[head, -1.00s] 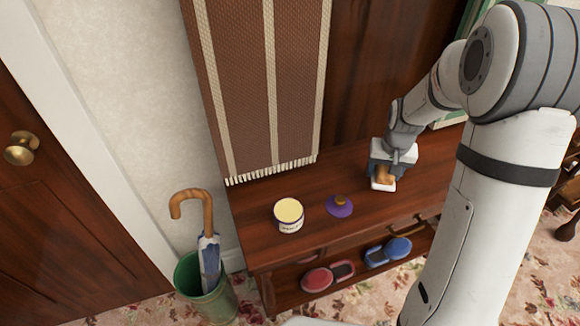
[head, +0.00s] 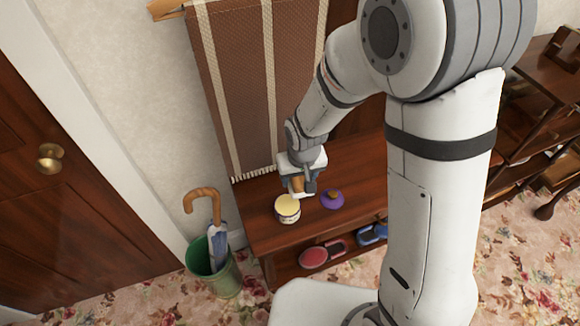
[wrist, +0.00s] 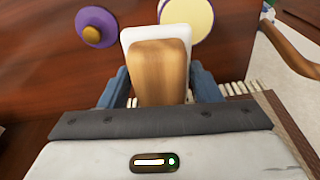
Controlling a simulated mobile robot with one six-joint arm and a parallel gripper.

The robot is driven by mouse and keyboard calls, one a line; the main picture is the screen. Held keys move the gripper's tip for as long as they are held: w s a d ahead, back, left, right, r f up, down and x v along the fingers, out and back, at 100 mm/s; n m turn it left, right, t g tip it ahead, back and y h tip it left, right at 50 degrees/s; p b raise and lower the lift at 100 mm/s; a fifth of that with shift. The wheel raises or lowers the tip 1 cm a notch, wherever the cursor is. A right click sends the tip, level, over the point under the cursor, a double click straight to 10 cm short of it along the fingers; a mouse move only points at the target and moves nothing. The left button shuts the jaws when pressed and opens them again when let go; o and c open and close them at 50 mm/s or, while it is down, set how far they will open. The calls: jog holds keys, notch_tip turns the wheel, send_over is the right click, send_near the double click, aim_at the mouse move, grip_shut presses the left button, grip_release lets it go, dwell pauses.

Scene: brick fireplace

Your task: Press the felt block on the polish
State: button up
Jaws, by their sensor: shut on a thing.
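The felt block has a wooden grip (wrist: 158,72) over a white felt pad (wrist: 130,36). My gripper (head: 297,185) is shut on the wooden grip, with a blue finger on each side in the wrist view. The polish (head: 288,211) is an open round tin with a pale yellow top, standing on the wooden bench. In the head view the block is at the tin's back edge and covers part of it. In the wrist view the polish (wrist: 187,18) lies just past the felt, partly hidden by it. I cannot tell whether they touch.
A purple lid with a wooden knob (head: 332,199) lies right of the tin on the bench (head: 252,213). A brown striped cloth (head: 233,95) hangs behind. A green umbrella stand (head: 223,278) is at left. The bench's right part is clear.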

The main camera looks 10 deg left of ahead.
aim_at(287, 203)
jog(key=s+a+r+n+p, duration=0.1)
jog(key=s+a, duration=0.2)
jog(key=shift+s+d+f+b, duration=0.1)
jog(key=shift+d+f+b, duration=0.05)
jog(key=shift+f+b, duration=1.1)
jog(key=shift+s+d+f+b, duration=0.1)
jog(key=shift+f+b, duration=0.75)
jog(key=shift+f, duration=0.75)
jog(key=shift+f+b, duration=0.55)
jog(key=shift+b, duration=0.1)
jog(key=shift+r, duration=0.15)
notch_tip(287, 203, up, 7)
jog(key=p, duration=0.4)
jog(key=shift+p, duration=0.4)
dwell(0.8)
